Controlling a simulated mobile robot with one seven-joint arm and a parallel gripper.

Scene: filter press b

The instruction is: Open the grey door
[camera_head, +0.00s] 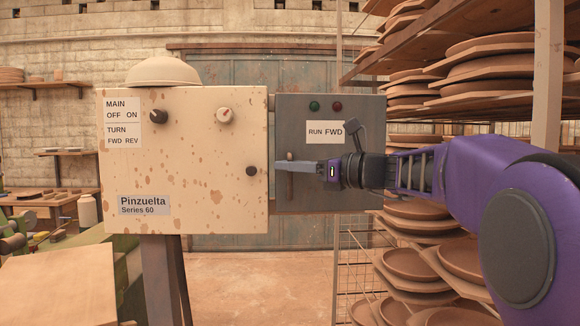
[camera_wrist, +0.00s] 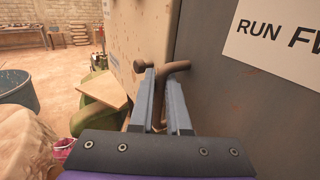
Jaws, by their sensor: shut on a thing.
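The grey door (camera_head: 355,200) is a dark grey panel with a "RUN FWD" label, to the right of the beige control box. It fills the right of the wrist view (camera_wrist: 225,105). A brown bar handle (camera_wrist: 174,67) stands out near its left edge, and its lower part shows in the head view (camera_head: 290,188). My gripper (camera_head: 280,167) reaches in from the right and is shut on the handle. In the wrist view both fingers (camera_wrist: 160,78) lie on either side of it, hiding part of it. I cannot tell whether the door is ajar.
The beige box (camera_head: 190,195) carries knobs, and a bowl (camera_head: 163,71) sits on top. A rack with clay plates (camera_head: 410,262) stands close behind my arm at the right. A teal bin (camera_wrist: 15,88) is at the left in the wrist view. Floor is open below the door.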

